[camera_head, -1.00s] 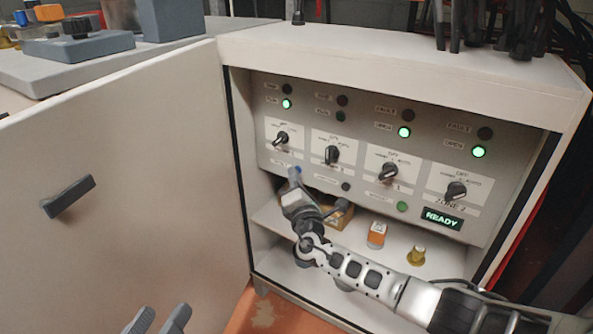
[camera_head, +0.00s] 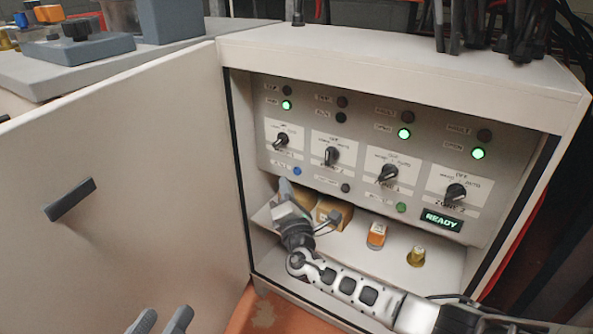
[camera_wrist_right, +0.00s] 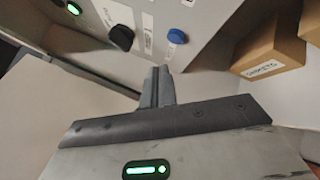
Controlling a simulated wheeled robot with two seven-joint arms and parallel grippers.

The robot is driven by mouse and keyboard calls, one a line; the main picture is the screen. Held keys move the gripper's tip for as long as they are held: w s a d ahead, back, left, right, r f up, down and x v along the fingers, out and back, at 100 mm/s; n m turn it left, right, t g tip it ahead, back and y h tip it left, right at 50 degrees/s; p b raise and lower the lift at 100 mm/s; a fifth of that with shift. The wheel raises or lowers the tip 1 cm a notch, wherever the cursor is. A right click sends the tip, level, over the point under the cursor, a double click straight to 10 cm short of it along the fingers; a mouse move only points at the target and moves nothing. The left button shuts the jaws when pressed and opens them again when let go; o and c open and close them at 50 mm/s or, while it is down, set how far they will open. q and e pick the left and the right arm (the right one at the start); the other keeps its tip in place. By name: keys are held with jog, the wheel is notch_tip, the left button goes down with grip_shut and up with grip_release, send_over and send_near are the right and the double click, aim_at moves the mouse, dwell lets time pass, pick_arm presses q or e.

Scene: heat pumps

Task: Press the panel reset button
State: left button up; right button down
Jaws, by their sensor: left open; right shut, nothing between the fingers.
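The control panel (camera_head: 360,150) is inside the open cabinet. A blue button (camera_head: 297,171) sits at its lower left, below the leftmost black selector knob (camera_head: 282,140); its label is too blurred to read. The blue button also shows in the right wrist view (camera_wrist_right: 176,36), ahead of the fingertips and slightly right. A black button (camera_head: 346,187) and a green button (camera_head: 401,207) are further right along the same row. My right gripper (camera_head: 285,187) is shut and empty, just below and left of the blue button, apart from it. My left gripper (camera_head: 160,321) is open, low in front of the door.
The open cabinet door (camera_head: 130,190) with its dark handle (camera_head: 70,199) stands to the left. Cardboard boxes (camera_head: 333,212), an orange-and-white item (camera_head: 377,235) and a yellow item (camera_head: 416,256) stand on the shelf below the panel. A lit READY display (camera_head: 442,220) is at the right.

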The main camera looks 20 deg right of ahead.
jog(key=shift+s+a, duration=0.9)
jog(key=shift+a, duration=0.25)
jog(key=shift+p, duration=0.3)
